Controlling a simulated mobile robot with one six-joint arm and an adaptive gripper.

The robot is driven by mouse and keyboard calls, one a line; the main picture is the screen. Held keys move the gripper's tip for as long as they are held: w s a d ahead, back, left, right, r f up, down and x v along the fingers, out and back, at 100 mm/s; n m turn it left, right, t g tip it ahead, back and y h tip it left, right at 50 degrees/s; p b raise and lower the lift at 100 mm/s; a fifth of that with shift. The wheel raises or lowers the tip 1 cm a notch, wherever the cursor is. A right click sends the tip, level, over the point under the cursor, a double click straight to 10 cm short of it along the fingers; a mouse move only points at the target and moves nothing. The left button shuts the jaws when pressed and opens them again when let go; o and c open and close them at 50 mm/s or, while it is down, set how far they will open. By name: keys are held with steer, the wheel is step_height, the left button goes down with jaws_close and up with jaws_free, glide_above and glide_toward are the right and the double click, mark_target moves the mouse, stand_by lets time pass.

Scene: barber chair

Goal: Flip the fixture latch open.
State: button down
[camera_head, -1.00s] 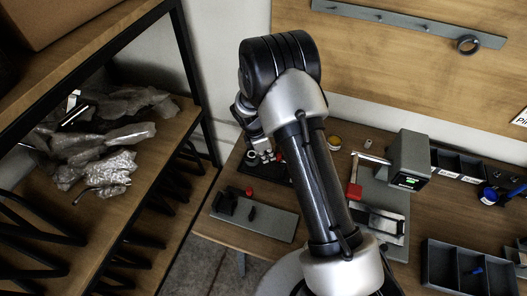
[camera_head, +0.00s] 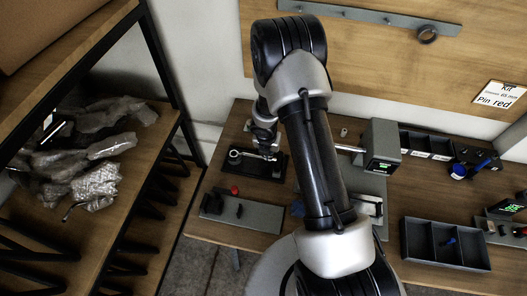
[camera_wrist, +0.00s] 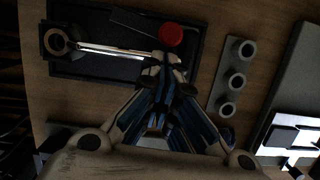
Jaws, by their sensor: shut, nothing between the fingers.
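My gripper (camera_wrist: 165,75) is shut and empty in the wrist view. Its tips overlap the right end of a thin metal lever (camera_wrist: 108,50), close below a red round knob (camera_wrist: 171,36); contact cannot be told. The lever runs from a ring at its left end over a black base (camera_wrist: 85,67). In the head view my gripper (camera_head: 268,152) is at the right part of this black base (camera_head: 262,171), and the lever (camera_head: 240,154) lies toward its left. I cannot tell which part is the latch.
A grey block with three round sockets (camera_wrist: 236,78) stands right of the black base. A grey device (camera_head: 382,145) and a divided bin (camera_head: 445,263) are further right on the table. A shelf with wrapped items (camera_head: 90,150) stands at left.

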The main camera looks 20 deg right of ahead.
steer(key=shift+w+d+n+p, duration=0.3)
steer(key=shift+d+n+p, duration=0.4)
steer(key=shift+d+p, duration=0.25)
steer(key=shift+d, duration=0.1)
